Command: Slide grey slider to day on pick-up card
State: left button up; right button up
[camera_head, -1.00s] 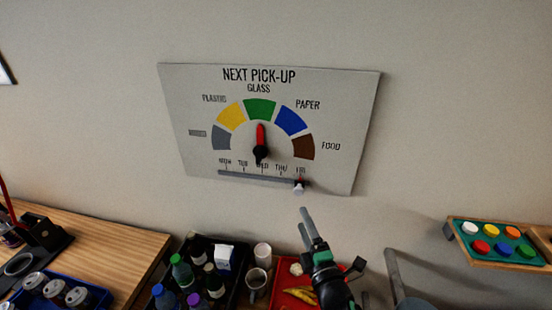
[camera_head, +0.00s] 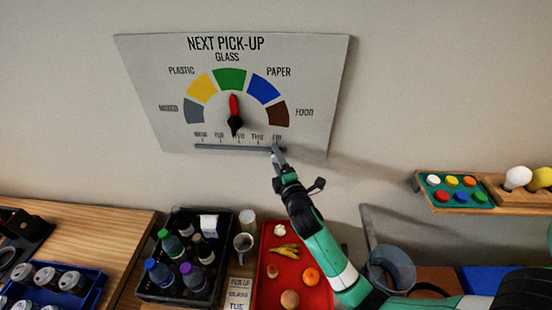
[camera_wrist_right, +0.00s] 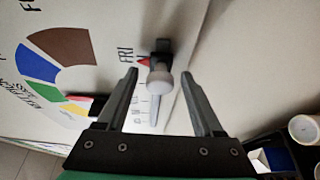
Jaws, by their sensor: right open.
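The NEXT PICK-UP board (camera_head: 150,100) is on the wall, with a dial and a slider track (camera_head: 230,148) marked MON to FRI. The grey slider knob (camera_wrist_right: 160,80) is at the FRI end beside a small red mark; in the head view my gripper mostly covers it. My right gripper (camera_head: 278,158) is at the track's right end, open, its fingers on either side of the knob in the wrist view, apart from it. The pick-up card (camera_head: 238,293) lies below by the crate; it seems to read GLASS and TUE. My left gripper is not in view.
The red dial pointer (camera_head: 234,112) points up at GLASS, above the track. Below are a black bottle crate (camera_head: 150,292), a mug (camera_head: 243,246) and a red tray (camera_head: 262,285). A shelf (camera_head: 440,207) with coloured buttons is at the right. The wall around the board is clear.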

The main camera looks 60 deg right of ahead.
jog(key=shift+w+d, duration=0.15)
grip_shut()
dwell(1.4)
